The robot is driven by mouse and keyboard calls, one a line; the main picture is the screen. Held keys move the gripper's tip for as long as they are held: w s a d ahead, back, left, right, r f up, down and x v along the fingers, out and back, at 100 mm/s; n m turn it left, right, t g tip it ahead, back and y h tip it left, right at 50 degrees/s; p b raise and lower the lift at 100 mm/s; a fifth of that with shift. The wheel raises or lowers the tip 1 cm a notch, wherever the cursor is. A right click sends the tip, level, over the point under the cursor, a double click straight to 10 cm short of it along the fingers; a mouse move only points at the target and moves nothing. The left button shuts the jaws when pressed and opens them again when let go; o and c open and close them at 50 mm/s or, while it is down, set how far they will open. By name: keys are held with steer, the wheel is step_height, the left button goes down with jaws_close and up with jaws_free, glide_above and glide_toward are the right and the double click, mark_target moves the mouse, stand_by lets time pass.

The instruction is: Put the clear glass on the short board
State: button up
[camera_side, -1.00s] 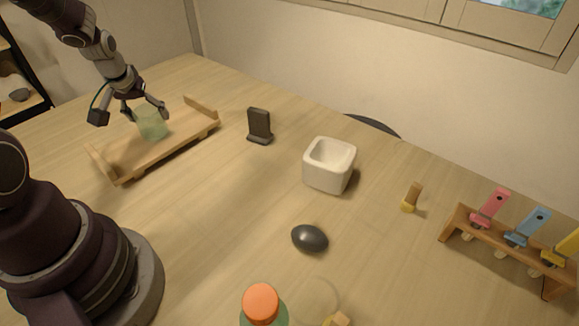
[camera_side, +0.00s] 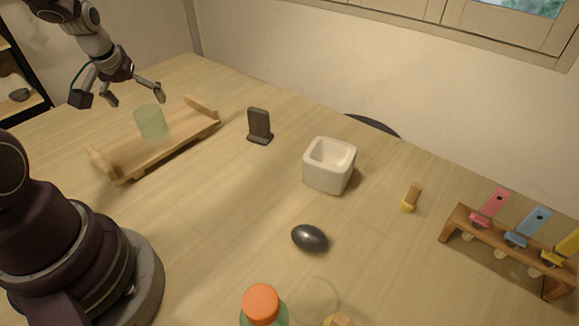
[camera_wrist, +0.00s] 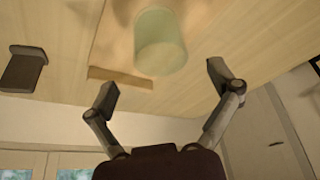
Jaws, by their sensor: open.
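A pale green, see-through glass (camera_side: 151,122) stands upright on a low wooden board with raised ends (camera_side: 133,160), at the left of the side view. In the wrist view the glass (camera_wrist: 160,45) shows at the top, with one raised end of the board (camera_wrist: 118,78) beside it. My gripper (camera_side: 135,96) is open and empty above the glass, apart from it. In the wrist view its two fingers (camera_wrist: 163,86) are spread wide with nothing between them. A faint clear round outline (camera_side: 322,298) shows at the bottom of the side view; I cannot tell what it is.
A dark stand (camera_side: 259,124) is right of the board, then a white square pot (camera_side: 329,166). A dark oval stone (camera_side: 310,238), an orange-capped bottle (camera_side: 262,304), a small yellow-tipped block (camera_side: 411,197) and a rack with coloured tags (camera_side: 500,240) stand further right.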

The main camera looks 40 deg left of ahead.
steer(key=d+v, duration=0.1)
steer(key=v, duration=0.7)
steer(key=s+d+r+m+t+h, duration=0.1)
steer(key=d+m, duration=0.3)
steer(key=d, duration=0.5)
steer(key=s+d+r+m+t+h, duration=0.1)
steer(key=s+d+r+m+h, duration=0.1)
steer(key=d+m, duration=0.3)
steer(key=d, duration=0.4)
steer(key=shift+s+d, duration=0.3)
steer(key=shift+s, duration=0.05)
